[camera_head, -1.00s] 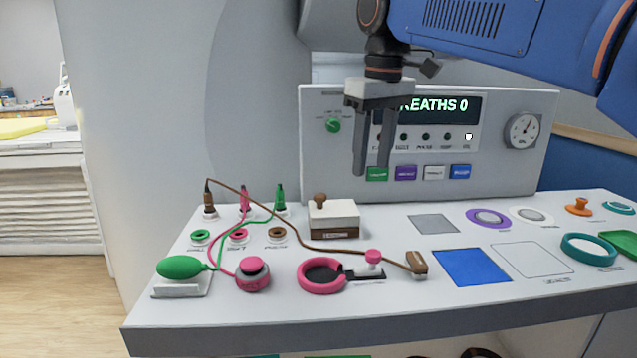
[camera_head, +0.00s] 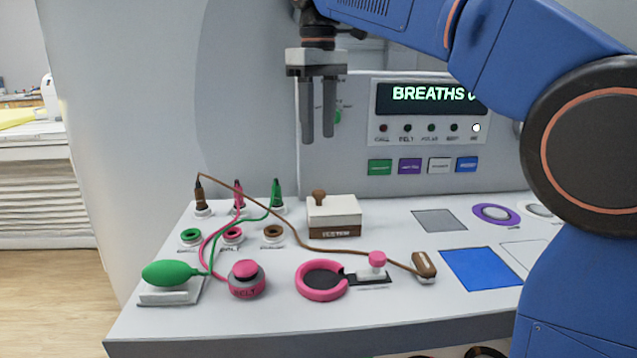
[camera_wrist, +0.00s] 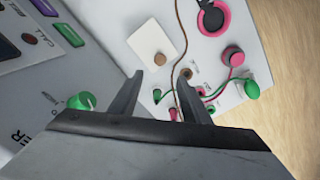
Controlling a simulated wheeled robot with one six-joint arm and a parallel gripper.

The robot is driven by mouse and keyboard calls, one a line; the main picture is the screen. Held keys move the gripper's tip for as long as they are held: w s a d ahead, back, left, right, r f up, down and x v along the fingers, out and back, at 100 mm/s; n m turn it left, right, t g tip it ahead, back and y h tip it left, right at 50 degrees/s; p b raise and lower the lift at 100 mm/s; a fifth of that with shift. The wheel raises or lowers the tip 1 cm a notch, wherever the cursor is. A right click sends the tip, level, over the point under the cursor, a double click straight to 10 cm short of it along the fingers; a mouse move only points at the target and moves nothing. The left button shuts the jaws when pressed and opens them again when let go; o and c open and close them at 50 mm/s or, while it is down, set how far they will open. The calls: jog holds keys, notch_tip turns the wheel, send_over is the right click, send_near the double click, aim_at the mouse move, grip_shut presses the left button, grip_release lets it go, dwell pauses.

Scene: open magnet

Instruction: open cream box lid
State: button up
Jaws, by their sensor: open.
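The cream box (camera_head: 334,216) stands on the white bench top, with a cream lid, a brown base band and a brown knob (camera_head: 319,196) on the lid's left part. The lid lies shut. In the wrist view the cream lid (camera_wrist: 146,38) and its brown knob (camera_wrist: 160,59) show beyond the fingertips. My gripper (camera_head: 318,140) is open and empty, fingers pointing down, in the air above the box and apart from it. It also shows in the wrist view (camera_wrist: 157,88).
Brown, pink and green plugs with cables (camera_head: 238,195) stand left of the box, and a brown cable runs in front of it. A pink ring (camera_head: 322,294) and green bulb (camera_head: 168,273) lie nearer. The console (camera_head: 420,150) rises behind.

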aim_at(319, 191)
notch_tip(319, 191, down, 13)
jog(key=shift+r, duration=0.15)
dwell(0.4)
grip_shut()
